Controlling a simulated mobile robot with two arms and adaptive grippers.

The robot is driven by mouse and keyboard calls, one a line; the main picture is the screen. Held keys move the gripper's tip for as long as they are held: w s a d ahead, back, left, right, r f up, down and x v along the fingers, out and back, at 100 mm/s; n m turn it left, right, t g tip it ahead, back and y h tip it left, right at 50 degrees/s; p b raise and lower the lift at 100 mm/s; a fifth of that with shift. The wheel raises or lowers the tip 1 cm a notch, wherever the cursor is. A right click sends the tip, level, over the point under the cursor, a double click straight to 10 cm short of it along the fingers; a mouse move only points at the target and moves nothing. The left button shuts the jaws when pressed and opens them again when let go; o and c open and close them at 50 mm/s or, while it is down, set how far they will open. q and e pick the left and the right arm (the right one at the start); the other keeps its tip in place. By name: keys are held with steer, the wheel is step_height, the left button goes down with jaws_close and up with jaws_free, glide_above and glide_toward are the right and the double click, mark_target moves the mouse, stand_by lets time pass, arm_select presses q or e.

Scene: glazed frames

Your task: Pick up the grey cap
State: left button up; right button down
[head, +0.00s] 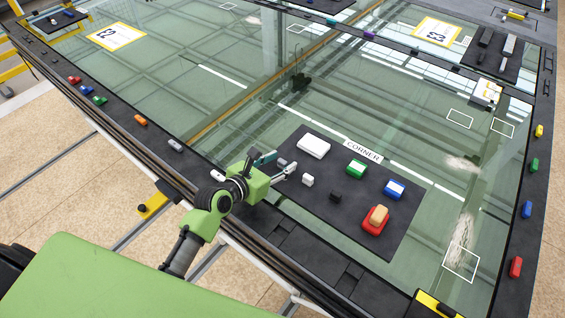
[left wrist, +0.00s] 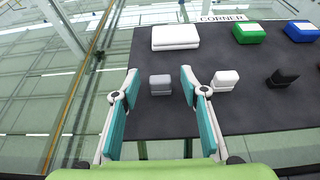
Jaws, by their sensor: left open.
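The grey cap (left wrist: 160,84) is a small grey block with a lighter top, standing on the black mat (left wrist: 160,118). In the left wrist view it shows between and just beyond the fingertips of my left gripper (left wrist: 159,75). The gripper is open and empty, with teal pads on its fingers. In the head view the left gripper (head: 277,163) reaches over the near left edge of the mat, and the cap (head: 282,162) shows small between its fingers. I cannot tell the exact gap between fingers and cap. My right gripper is not in view.
A white block (left wrist: 224,80) and a black block (left wrist: 282,77) stand to the right of the cap. A larger white box (left wrist: 175,37) lies behind it. Green (head: 356,168), blue (head: 395,189) and red (head: 375,220) items are further right. The glass around the mat is mostly clear.

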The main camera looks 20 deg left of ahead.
arm_select(q)
steer(key=c, duration=0.8)
steer(key=shift+r, duration=0.1)
